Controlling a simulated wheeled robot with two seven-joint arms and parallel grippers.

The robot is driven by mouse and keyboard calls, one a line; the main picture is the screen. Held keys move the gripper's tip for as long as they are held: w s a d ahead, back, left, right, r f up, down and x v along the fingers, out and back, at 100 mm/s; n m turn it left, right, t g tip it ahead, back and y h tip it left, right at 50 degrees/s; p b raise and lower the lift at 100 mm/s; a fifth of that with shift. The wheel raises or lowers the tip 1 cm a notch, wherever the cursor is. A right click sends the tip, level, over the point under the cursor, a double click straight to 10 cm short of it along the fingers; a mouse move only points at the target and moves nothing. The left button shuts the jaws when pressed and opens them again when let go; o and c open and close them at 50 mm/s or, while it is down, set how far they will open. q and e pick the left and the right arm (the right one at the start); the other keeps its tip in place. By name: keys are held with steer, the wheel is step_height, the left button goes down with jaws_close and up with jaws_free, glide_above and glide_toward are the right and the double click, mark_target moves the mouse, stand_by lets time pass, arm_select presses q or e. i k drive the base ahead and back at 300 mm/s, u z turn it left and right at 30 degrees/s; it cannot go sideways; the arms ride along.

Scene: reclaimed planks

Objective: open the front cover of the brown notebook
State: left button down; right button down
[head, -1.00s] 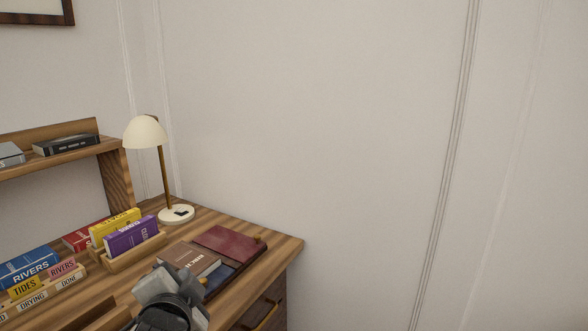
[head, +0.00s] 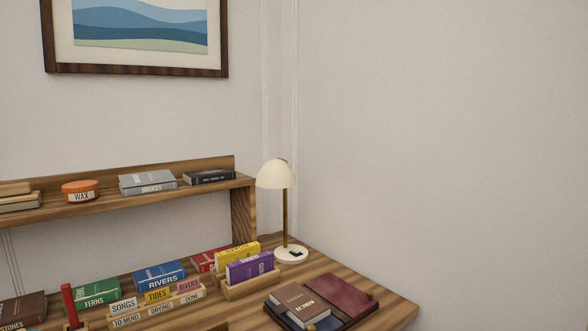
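A brown book (head: 298,300) with pale lettering on its cover lies shut at the right of the desk. It rests over the dark blue left part of a flat piece whose right part is a dark red panel (head: 338,295). A second brown book (head: 22,307), lettered STONES, lies at the lower left, partly cut off by the picture edge. I cannot tell for certain which of the two is the notebook. Neither of my grippers is in view.
A lamp (head: 285,205) stands at the desk's back right. Purple (head: 249,267) and yellow (head: 237,251) books stand in a wooden holder. Blue (head: 160,275) and green (head: 92,292) books lie further left. A raised shelf (head: 140,205) runs along the back. Bare desk (head: 340,270) shows behind the red panel.

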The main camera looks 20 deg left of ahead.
mark_target(293, 296)
steer(key=z, duration=1.1)
steer(key=i, duration=0.8)
steer(key=u, duration=1.05)
